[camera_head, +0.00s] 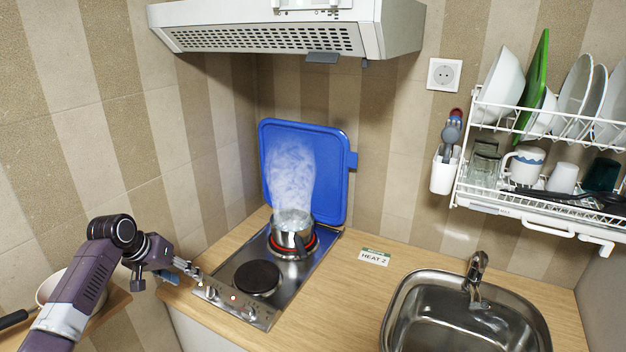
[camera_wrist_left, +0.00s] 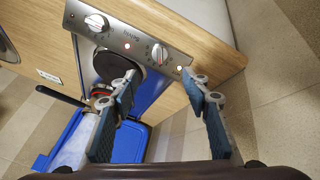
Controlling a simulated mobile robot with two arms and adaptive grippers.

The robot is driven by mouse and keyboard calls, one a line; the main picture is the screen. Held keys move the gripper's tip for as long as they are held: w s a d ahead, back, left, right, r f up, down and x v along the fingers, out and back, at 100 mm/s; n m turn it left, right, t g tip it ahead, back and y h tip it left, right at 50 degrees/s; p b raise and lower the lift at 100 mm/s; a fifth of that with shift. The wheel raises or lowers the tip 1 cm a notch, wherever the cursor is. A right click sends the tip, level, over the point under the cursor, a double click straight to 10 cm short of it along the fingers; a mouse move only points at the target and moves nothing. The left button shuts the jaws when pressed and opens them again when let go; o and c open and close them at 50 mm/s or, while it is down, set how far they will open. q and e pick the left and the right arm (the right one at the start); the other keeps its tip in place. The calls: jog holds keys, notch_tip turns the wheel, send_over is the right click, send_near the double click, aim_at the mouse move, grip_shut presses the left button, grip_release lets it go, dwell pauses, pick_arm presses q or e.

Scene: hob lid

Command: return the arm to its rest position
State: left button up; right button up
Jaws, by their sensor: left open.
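My left gripper (camera_head: 182,272) is at the left front of the hob, beside the control strip. In the left wrist view its two blue-padded fingers (camera_wrist_left: 163,100) are spread apart with nothing between them. The steel hob (camera_head: 222,270) has a dark front plate (camera_head: 257,278) and a rear plate glowing red under a steaming pot (camera_head: 291,238). The blue hob lid (camera_head: 333,180) stands raised behind the pot. Two control knobs (camera_wrist_left: 96,22) (camera_wrist_left: 159,54) show in the left wrist view, apart from the fingers. My right gripper is out of view.
A card reading HEAT 2 (camera_head: 374,257) lies on the wooden counter (camera_head: 335,300), left of the sink (camera_head: 400,315). A range hood (camera_head: 290,35) hangs above. A dish rack (camera_head: 480,195) is at right. A pan (camera_head: 50,285) sits on a side surface beside my left arm.

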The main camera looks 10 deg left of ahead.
pick_arm(q)
jog(key=s+d+f+m+g, duration=0.2)
jog(key=s+d+f+m, duration=0.3)
jog(key=s+d+f, duration=1.3)
jog(key=s+d+r+y, duration=0.1)
jog(key=s+d+r, duration=0.3)
jog(key=s, duration=0.5)
jog(key=s+d+r, duration=0.3)
jog(key=s+d, duration=0.3)
jog(key=s, duration=0.2)
notch_tip(320, 180, down, 30)
jog(key=s+g+b, duration=0.1)
jog(key=b, duration=0.4)
jog(key=s+a+f+g+b, duration=0.1)
jog(key=s+f+b, duration=0.1)
jog(key=s+f, duration=0.7)
jog(key=s+a+f+b, duration=0.2)
jog(key=s+f, duration=0.7)
jog(key=f, duration=0.4)
jog(key=shift+f+g+y+b, duration=0.3)
jog(key=shift+f+g+b, duration=0.05)
jog(key=shift+g+b, duration=0.05)
